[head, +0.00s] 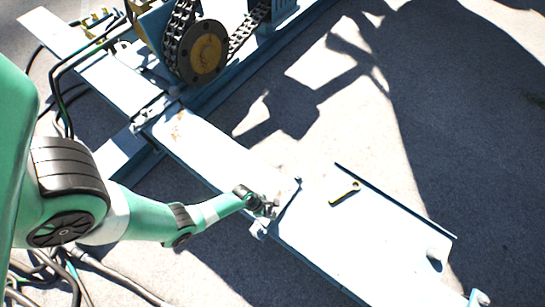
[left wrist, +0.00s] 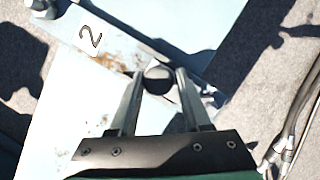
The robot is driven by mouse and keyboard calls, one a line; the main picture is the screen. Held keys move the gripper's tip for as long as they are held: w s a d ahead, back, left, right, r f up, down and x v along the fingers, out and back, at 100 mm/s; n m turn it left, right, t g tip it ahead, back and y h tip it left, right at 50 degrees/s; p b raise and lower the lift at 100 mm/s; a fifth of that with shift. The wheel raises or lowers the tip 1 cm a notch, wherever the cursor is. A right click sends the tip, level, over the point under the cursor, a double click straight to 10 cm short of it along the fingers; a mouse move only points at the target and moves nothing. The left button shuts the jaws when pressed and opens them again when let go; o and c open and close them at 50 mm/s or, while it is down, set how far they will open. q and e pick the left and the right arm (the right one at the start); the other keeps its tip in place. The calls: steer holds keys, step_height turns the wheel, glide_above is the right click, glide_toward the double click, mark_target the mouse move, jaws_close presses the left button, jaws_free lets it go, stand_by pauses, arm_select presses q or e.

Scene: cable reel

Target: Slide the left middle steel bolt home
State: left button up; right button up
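My left gripper (head: 264,208) is low over the joint between two pale blue steel beam sections, at the middle of the head view. In the left wrist view its two fingers (left wrist: 161,74) sit on either side of a dark, rounded bolt head (left wrist: 160,80) and appear to touch it. The bolt's shank is hidden, so how far in it sits cannot be told. In the head view the gripper covers this bolt. My right gripper is not in view.
A plate marked 2 (left wrist: 91,38) lies beside the fingers, with another bolt end (left wrist: 40,6) at its far end. A chain-driven wheel (head: 203,54) stands at the top. Cables (left wrist: 290,140) run at right in the wrist view.

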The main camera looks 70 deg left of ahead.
arm_select(q)
steer(key=o, duration=0.3)
steer(key=shift+s+d, duration=0.15)
steer(key=p+v, duration=0.8)
steer(key=v, duration=0.3)
steer(key=shift+r, duration=0.25)
